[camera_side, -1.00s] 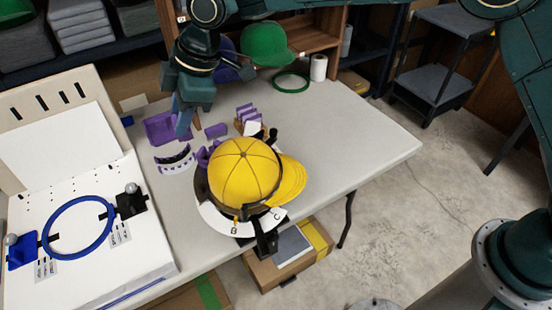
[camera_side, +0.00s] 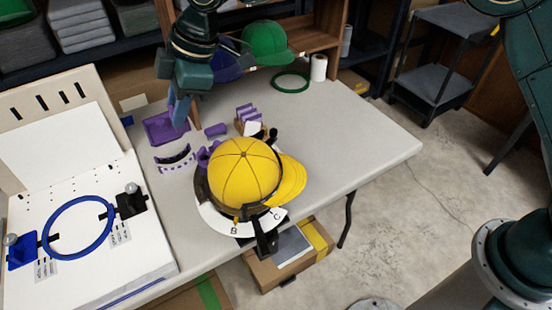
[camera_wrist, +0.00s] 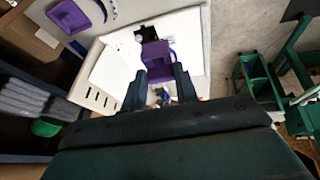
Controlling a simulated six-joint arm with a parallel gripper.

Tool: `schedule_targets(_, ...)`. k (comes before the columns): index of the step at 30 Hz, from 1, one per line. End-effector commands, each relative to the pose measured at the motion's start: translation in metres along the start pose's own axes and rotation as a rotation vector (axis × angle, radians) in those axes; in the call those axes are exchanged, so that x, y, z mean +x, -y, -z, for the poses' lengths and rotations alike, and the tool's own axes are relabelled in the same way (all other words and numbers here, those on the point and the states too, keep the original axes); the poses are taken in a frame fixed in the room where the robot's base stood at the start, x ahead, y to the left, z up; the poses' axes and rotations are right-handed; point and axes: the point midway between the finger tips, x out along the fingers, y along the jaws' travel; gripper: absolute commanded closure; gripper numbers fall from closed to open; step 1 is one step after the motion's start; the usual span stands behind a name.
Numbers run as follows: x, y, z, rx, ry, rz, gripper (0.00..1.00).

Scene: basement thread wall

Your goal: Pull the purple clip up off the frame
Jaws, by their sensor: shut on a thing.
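My gripper (camera_side: 180,112) hangs above the table, near the purple tray (camera_side: 160,130) and left of the yellow cap (camera_side: 243,170). In the wrist view my gripper (camera_wrist: 160,88) is shut on a purple clip (camera_wrist: 156,56) held between its fingertips, in the air. In the side view I cannot make out the held clip. The yellow cap sits on a dark round frame (camera_side: 203,195) with a white lettered plate under it. Another purple part (camera_side: 204,156) shows at the left of the cap.
A small purple block (camera_side: 215,130) and several purple clips on a rack (camera_side: 247,113) stand behind the cap. A white board with a blue hoop (camera_side: 78,228) fills the left. The table's right side is clear.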

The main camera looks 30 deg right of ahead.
Motion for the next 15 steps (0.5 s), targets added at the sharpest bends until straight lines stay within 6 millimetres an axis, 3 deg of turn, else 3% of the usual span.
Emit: schedule_targets(15, -0.032, 0.000, 0.013, -0.001, -0.002, -0.001, 0.91)
